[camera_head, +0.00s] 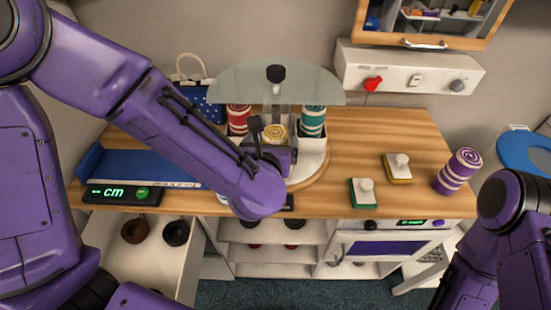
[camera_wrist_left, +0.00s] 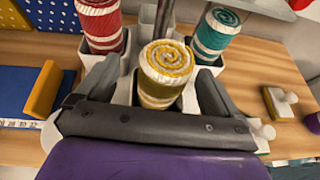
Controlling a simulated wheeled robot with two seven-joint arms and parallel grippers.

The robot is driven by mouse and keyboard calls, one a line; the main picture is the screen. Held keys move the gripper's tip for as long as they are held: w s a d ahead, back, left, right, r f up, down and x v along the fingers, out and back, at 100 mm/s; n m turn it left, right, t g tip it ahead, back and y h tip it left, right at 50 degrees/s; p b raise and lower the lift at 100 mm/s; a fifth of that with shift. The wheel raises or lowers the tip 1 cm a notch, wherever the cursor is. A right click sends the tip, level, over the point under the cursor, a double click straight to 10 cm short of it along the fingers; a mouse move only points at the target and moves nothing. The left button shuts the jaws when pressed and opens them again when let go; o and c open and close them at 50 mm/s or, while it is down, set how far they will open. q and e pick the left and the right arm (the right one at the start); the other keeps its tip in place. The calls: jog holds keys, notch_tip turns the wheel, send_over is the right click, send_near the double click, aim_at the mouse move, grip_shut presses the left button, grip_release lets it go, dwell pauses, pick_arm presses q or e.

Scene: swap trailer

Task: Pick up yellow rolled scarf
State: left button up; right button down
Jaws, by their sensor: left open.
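The yellow rolled scarf (camera_head: 274,132) stands upright in a white holder (camera_head: 315,145) on the wooden counter. In the left wrist view the yellow scarf (camera_wrist_left: 166,72) shows its spiral top, with the open fingers of my left gripper (camera_wrist_left: 152,92) on either side of it. In the head view my left gripper (camera_head: 272,149) is at the holder, partly hidden by its own arm. I cannot tell whether the fingers touch the scarf. My right gripper is out of view; only part of its arm shows at the lower right.
A red rolled scarf (camera_head: 238,118) and a teal one (camera_head: 312,120) stand in the holder beside the yellow one. A clear panel (camera_head: 230,82) is above them. A purple rolled scarf (camera_head: 458,170) stands at the counter's right. Green (camera_head: 363,194) and yellow (camera_head: 397,168) knobbed blocks lie nearby.

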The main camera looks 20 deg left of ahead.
pick_arm(q)
jog(key=x, duration=0.5)
jog(key=shift+w+d+b, duration=0.3)
jog(key=shift+b, duration=0.1)
jog(key=shift+s+r, duration=0.1)
jog(key=c, duration=1.1)
jog(key=shift+s, duration=0.1)
